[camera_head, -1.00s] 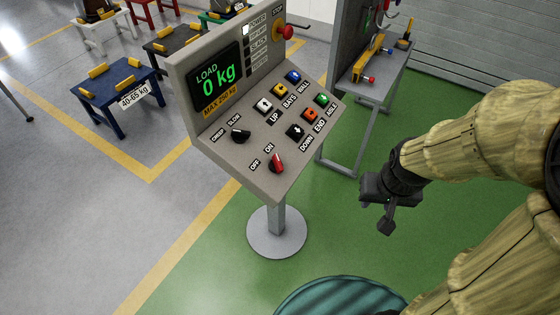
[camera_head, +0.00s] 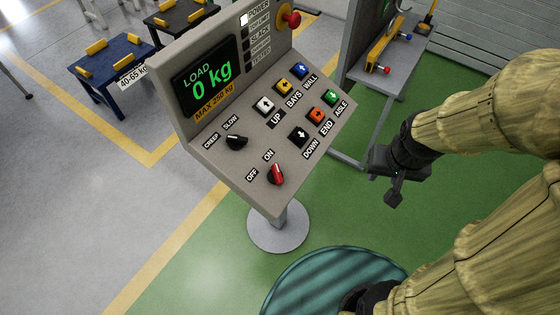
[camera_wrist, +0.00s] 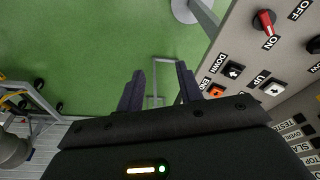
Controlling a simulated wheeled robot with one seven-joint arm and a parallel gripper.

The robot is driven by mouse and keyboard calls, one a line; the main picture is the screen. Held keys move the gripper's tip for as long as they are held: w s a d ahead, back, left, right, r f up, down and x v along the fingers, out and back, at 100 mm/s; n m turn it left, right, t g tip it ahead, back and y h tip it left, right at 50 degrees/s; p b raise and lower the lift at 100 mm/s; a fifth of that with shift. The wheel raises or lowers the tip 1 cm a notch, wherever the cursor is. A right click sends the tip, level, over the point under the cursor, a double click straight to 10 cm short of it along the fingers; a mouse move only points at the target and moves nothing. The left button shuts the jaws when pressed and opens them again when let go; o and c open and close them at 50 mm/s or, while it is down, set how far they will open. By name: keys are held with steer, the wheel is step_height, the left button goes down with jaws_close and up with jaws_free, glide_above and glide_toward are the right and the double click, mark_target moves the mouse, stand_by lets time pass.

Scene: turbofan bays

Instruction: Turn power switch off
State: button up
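The power switch is a red rotary knob (camera_head: 276,174) at the lower front of the grey control panel (camera_head: 310,150), between the OFF and ON labels. In the wrist view the red knob (camera_wrist: 266,23) is at the upper right, its pointer towards ON. My gripper (camera_head: 394,194) is to the right of the panel, apart from it and touching nothing. In the wrist view its two fingers (camera_wrist: 158,90) stand apart with nothing between them, and floor shows through the gap.
A black CREEP/SLOW knob (camera_head: 236,142) and several coloured push buttons (camera_head: 299,70) share the panel. A red stop button (camera_head: 291,19) is at its top. The panel stands on a round-based post (camera_head: 278,228). A grey bench (camera_head: 395,60) is behind; green floor (camera_head: 345,225) lies clear below.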

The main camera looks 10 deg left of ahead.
steer(key=n+g+y+p, duration=0.2)
steer(key=n+g+p, duration=0.15)
steer(key=n, duration=0.35)
glide_above(279, 172)
steer(key=w+d, duration=0.2)
steer(key=d, duration=0.1)
steer(key=f, duration=0.1)
steer(key=shift+w+g+b, duration=0.1)
steer(key=shift+g+b, duration=0.25)
steer(key=shift+b, duration=0.05)
steer(key=p+x, duration=0.4)
steer(key=x, duration=1.3)
steer(key=shift+w+a+f, duration=0.1)
steer(key=shift+a+f, duration=0.05)
steer(key=shift+f, duration=0.05)
steer(key=shift+c, duration=0.5)
jaws_close()
